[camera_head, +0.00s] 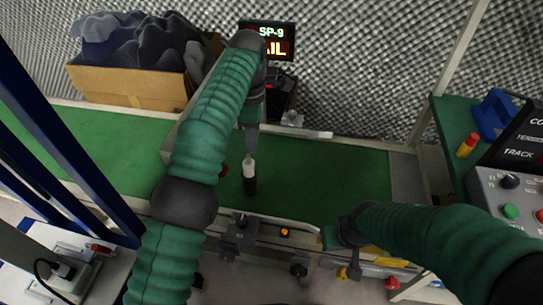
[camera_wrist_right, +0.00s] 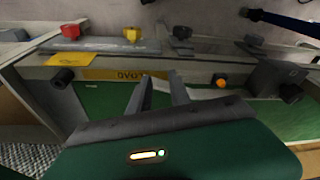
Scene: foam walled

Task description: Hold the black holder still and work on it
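My left gripper (camera_head: 250,150) points down over the green belt (camera_head: 320,178) in the head view. At its tips is a small upright piece with a pale top and a black lower part (camera_head: 250,184), probably the black holder. Whether the fingers are closed on it cannot be made out. My right gripper (camera_head: 333,237) is low at the front rail, to the right of that piece. In the right wrist view its two grey fingers (camera_wrist_right: 162,80) stand apart with nothing seen between them. The holder cannot be made out in that view.
A cardboard box (camera_head: 130,84) of grey foam stands behind the belt, beside a lit screen (camera_head: 270,42). Dark fixtures (camera_head: 240,228) and an orange button (camera_head: 285,232) line the front rail. A control panel (camera_head: 512,195) stands at the right. The belt's left part is clear.

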